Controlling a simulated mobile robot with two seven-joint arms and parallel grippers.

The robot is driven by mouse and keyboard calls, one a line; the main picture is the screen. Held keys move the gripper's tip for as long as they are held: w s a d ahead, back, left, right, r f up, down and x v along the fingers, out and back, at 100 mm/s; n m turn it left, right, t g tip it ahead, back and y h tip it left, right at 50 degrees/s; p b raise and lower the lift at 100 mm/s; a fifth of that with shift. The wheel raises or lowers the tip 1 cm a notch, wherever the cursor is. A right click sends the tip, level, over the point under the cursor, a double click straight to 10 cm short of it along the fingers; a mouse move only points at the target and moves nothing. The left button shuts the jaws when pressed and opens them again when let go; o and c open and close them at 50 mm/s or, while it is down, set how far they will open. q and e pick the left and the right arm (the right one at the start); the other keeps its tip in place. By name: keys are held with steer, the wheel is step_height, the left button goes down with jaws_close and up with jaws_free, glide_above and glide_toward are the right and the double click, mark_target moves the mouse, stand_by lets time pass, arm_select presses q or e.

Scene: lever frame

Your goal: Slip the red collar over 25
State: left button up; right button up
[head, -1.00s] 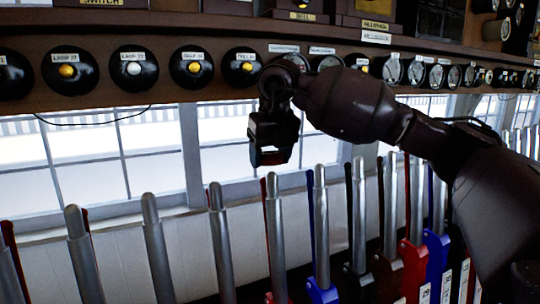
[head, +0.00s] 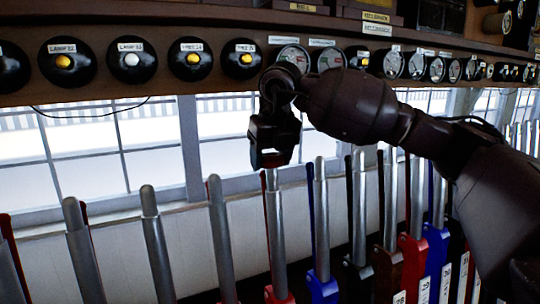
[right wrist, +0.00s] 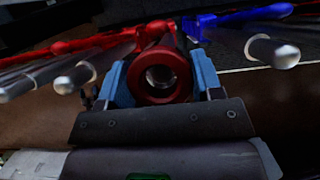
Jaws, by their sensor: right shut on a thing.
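My right gripper (head: 270,158) is shut on the red collar (right wrist: 178,58), with blue-grey fingers on both sides of it in the right wrist view. In the right wrist view, a grey round tip (right wrist: 160,77) shows through the collar's hole, roughly centred. I cannot tell how far it is inside. No number is readable on this lever. My left gripper is not in view.
Grey levers (head: 218,235) stand close on the left, and a blue-based lever (head: 321,235) on the right. Above runs a shelf with round black instruments (head: 68,62) and dials. Windows (head: 90,135) lie behind.

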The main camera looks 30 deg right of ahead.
mark_target(272, 175)
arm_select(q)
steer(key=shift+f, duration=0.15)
arm_select(e)
steer(key=shift+f, duration=0.35)
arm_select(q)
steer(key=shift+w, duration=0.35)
arm_select(e)
steer(key=shift+s+f, duration=0.1)
steer(key=shift+f, duration=0.4)
arm_select(q)
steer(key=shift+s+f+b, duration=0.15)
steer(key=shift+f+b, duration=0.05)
steer(key=shift+b, duration=0.1)
arm_select(e)
steer(key=shift+f, duration=0.3)
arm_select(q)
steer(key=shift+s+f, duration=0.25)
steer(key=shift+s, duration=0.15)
arm_select(e)
steer(key=shift+s+f, duration=0.15)
steer(key=shift+f, duration=0.25)
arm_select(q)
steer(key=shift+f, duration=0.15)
arm_select(e)
steer(key=shift+f, duration=0.3)
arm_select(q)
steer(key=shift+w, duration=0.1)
arm_select(e)
steer(key=shift+f, duration=0.1)
